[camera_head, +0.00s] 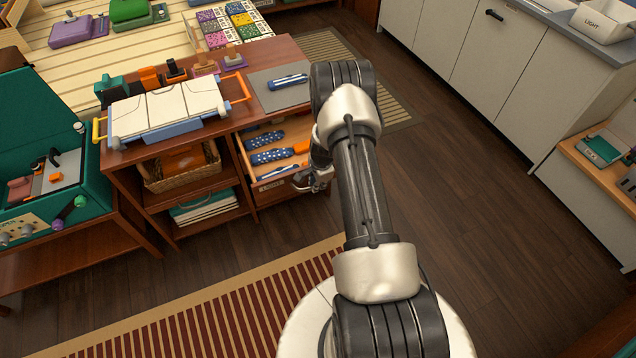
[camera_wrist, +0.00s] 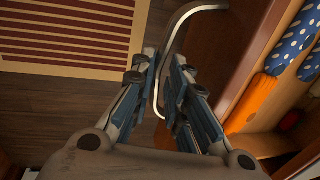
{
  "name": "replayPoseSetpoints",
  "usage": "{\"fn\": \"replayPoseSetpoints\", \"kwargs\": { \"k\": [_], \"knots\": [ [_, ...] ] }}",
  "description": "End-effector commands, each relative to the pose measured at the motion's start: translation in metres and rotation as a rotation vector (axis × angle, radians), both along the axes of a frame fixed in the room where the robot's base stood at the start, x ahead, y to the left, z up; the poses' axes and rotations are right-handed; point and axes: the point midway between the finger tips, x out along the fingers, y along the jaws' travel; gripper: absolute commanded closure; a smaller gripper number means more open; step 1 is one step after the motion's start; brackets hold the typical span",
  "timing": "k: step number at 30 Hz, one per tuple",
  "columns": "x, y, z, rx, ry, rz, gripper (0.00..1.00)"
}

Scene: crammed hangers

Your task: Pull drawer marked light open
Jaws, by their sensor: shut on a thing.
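A wooden drawer (camera_head: 272,185) under the right part of the cabinet stands partly open. A small label is on its front, too small to read. Blue spotted items and an orange item lie inside it. My gripper (camera_head: 318,178) is at the right end of the drawer front, partly covered by my arm. In the wrist view my gripper (camera_wrist: 165,70) is shut on the curved metal drawer handle (camera_wrist: 172,28), which passes between the fingers. The open drawer (camera_wrist: 235,65) shows to the right there, with the orange item (camera_wrist: 255,105) and blue spotted cloth-like items (camera_wrist: 292,45) inside.
A wicker basket (camera_head: 183,168) sits in the compartment left of the drawer. A striped rug (camera_head: 210,310) covers the floor in front. Dark floor to the right is clear.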

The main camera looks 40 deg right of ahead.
Motion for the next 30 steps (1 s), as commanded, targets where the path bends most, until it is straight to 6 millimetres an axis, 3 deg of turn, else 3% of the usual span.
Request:
{"fn": "replayPoseSetpoints", "kwargs": {
  "k": [9, 10, 19, 30],
  "knots": [
    [0.0, 0.0007, 0.0001, 0.001, 0.001, -0.001, 1.0],
    [0.0, 0.0007, 0.0001, 0.001, 0.001, -0.001, 0.85],
    [0.0002, 0.0004, 0.0001, 0.001, 0.0, 0.0, 0.65],
    [0.0001, -0.0001, 0.005, 0.0, -0.002, 0.0, 0.65]
  ]
}}
